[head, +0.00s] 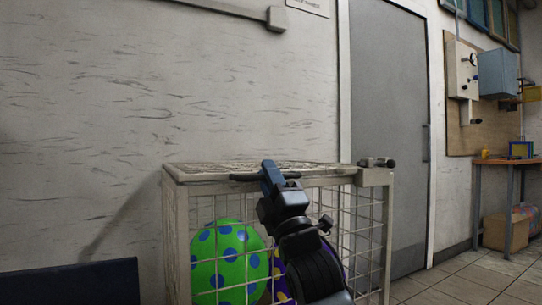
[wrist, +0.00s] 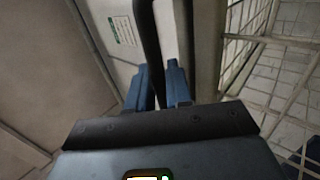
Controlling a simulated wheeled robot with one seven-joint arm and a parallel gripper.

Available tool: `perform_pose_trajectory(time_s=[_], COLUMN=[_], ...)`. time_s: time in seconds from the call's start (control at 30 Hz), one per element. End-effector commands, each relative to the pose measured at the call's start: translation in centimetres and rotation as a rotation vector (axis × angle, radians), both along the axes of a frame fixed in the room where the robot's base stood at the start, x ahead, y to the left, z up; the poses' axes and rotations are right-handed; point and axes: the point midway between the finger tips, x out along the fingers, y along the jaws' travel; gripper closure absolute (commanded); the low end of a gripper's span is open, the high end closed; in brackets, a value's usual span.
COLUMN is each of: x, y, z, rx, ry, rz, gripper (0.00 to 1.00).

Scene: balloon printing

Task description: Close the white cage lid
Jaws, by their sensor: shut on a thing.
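The white wire cage (head: 178,225) stands in front of the wall. Its lid (head: 215,168) lies about level across the cage top; whether a small gap is left under its front edge I cannot tell. A black handle (head: 245,177) runs along the lid's front edge. My gripper (head: 268,177) is at this handle, with its blue fingers shut on it. In the wrist view, the black handle (wrist: 148,40) passes between the two fingertips of my gripper (wrist: 159,82). My arm hides part of the cage front.
A dark latch-like part (head: 376,163) sits at the cage's top right corner. A green balloon with blue spots (head: 228,262) and a purple one with yellow spots (head: 279,280) are inside the cage. A grey door (head: 390,120) is behind.

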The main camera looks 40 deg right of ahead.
Motion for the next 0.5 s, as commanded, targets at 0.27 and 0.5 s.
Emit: perform_pose_trajectory(time_s=[0.27,0.5], x=[-0.1,0.1], y=[0.0,-0.1], z=[-1.5,-1.8], rx=[0.000,0.004], ry=[-0.003,0.006], rz=[-0.002,-0.002], gripper=[1.00,1.00])
